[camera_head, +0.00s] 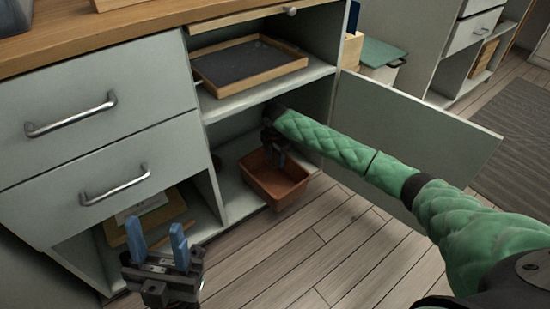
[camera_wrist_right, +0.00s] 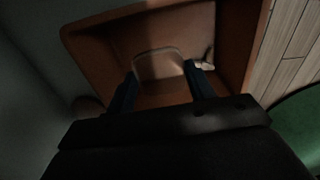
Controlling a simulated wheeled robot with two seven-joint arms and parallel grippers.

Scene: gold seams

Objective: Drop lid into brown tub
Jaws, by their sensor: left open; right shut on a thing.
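The brown tub (camera_head: 277,188) stands on the floor of the open cabinet compartment, its front jutting toward the room. My right gripper (camera_head: 275,152) is over the tub's back part. In the right wrist view the tub (camera_wrist_right: 235,40) fills the upper middle, and my right gripper (camera_wrist_right: 162,88) points into it. Its fingers are shut on a dim, rounded flat piece, which looks like the lid (camera_wrist_right: 160,64). In the head view the lid cannot be made out. My left gripper (camera_head: 157,238) is open and empty, low in front of the cabinet's left part.
A dark-lined tray (camera_head: 247,66) lies on the shelf above the tub. The open cabinet door (camera_head: 410,125) stands to the right, beyond my right arm. Another compartment on the left holds flat items (camera_head: 146,219). The wooden floor (camera_head: 340,240) in front is clear.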

